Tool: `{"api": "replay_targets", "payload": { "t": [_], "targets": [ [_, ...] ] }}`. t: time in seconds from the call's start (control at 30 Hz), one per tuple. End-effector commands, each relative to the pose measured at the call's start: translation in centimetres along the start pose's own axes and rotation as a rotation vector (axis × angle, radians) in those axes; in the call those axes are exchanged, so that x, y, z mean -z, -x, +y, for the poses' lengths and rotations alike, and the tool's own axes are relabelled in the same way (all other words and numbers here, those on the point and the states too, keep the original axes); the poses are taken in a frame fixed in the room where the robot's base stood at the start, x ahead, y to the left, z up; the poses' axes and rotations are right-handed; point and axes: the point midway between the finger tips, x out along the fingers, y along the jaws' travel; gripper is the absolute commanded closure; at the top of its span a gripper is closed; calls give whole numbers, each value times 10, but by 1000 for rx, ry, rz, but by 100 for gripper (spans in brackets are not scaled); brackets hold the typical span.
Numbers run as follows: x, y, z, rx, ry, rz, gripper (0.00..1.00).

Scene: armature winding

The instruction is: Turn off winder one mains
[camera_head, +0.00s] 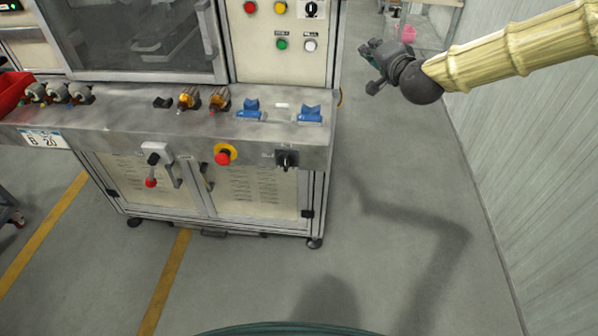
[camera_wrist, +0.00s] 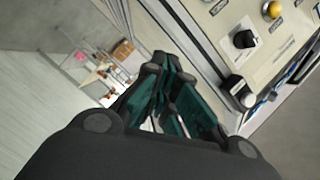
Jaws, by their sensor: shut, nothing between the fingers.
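The winding machine (camera_head: 172,128) stands at the left in the head view. A black rotary switch (camera_head: 287,159) is on the right end of its front edge, with a handle that looks upright. A grey switch box with a red-knobbed lever (camera_head: 151,182) is further left on the same front. I cannot read which control is the mains. My gripper (camera_head: 368,52) is in the air right of the machine, apart from every control. It is shut and empty; its dark fingers (camera_wrist: 166,82) show in the wrist view. A black panel knob (camera_wrist: 245,39) lies beyond them at upper right there.
A red emergency button (camera_head: 222,157) on a yellow plate sits between the two front switches. An upper panel (camera_head: 272,62) carries coloured buttons and a black selector (camera_head: 311,9). Floor right of the machine is clear up to a pale wall (camera_head: 535,150).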

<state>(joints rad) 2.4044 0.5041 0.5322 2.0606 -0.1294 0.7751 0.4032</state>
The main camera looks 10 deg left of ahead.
Motion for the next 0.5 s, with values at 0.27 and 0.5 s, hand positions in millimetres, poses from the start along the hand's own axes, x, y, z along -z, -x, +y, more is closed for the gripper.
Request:
{"api": "replay_targets", "payload": {
  "t": [0.27, 0.5],
  "targets": [
    [-20, 5, 19, 168, 560, 11, 100],
    [-48, 19, 32, 345, 1015, 38, 100]
  ]
}}
